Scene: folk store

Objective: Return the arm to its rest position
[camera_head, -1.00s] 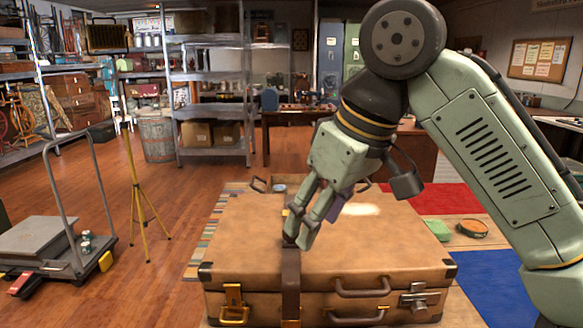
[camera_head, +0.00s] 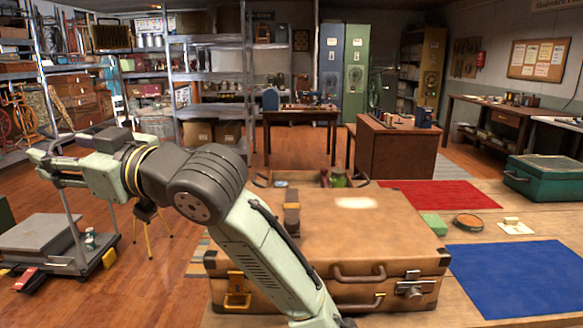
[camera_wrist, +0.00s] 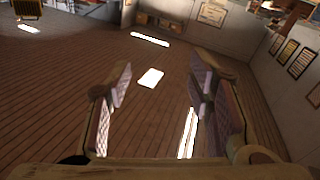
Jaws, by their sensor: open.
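My arm reaches from the lower middle up and to the left in the head view. My gripper (camera_head: 45,167) is at the far left, off the table and above the floor beside the trolley. In the wrist view my gripper (camera_wrist: 165,95) has its two padded fingers wide apart with nothing between them. Beyond them lies wooden floor. The brown suitcase (camera_head: 370,235) lies shut on the table, partly hidden by my arm at its left side.
A grey trolley (camera_head: 40,240) stands at the left. Metal shelves (camera_head: 210,90) stand behind.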

